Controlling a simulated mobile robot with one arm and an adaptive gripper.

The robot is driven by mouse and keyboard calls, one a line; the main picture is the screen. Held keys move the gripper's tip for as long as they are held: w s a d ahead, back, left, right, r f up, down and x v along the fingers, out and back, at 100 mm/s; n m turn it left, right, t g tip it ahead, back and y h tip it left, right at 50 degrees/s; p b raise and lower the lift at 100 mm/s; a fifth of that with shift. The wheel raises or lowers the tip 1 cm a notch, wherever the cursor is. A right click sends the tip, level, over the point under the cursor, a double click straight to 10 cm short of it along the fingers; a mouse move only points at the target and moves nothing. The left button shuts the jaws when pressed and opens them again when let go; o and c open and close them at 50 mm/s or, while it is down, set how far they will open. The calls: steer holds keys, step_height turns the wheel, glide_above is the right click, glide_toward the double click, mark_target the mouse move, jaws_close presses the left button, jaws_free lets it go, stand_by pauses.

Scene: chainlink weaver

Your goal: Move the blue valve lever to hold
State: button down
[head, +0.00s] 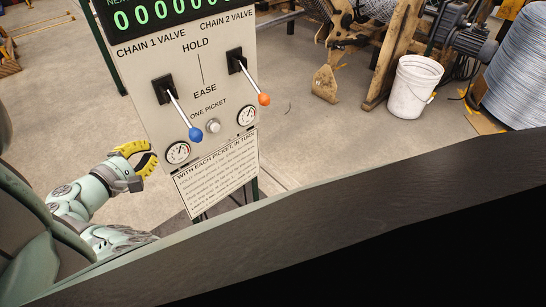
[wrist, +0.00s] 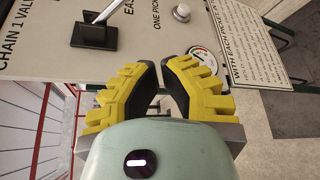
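The blue valve lever (head: 180,112) is on the left of the upright panel, under the "CHAIN 1 VALVE" label. Its pale rod slants down and right from a black mount to a blue knob (head: 196,134), below the "EASE" level. The word "HOLD" (head: 195,44) is printed above "EASE" (head: 204,90). The lever's black mount (wrist: 94,35) and part of its rod show in the wrist view; the blue knob is not visible there. My gripper (head: 152,153) is left of and below the knob, apart from it. Its yellow fingers (wrist: 160,68) are empty, with a narrow gap between the tips.
An orange-knobbed lever (head: 254,82) stands to the right, also pointing down. A round button (head: 213,126), two gauges (head: 178,152) and a printed sign (head: 217,172) sit below the levers. A white bucket (head: 415,87) stands behind right. Floor left of the panel is clear.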

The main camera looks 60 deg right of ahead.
mark_target(183, 115)
steer(key=s+d+p, duration=0.1)
steer(key=s+d, duration=0.1)
steer(key=d, duration=0.7)
steer(key=shift+d+f, duration=0.15)
steer(key=shift+d, duration=0.15)
stand_by(0.5)
steer(key=shift+p, duration=0.35)
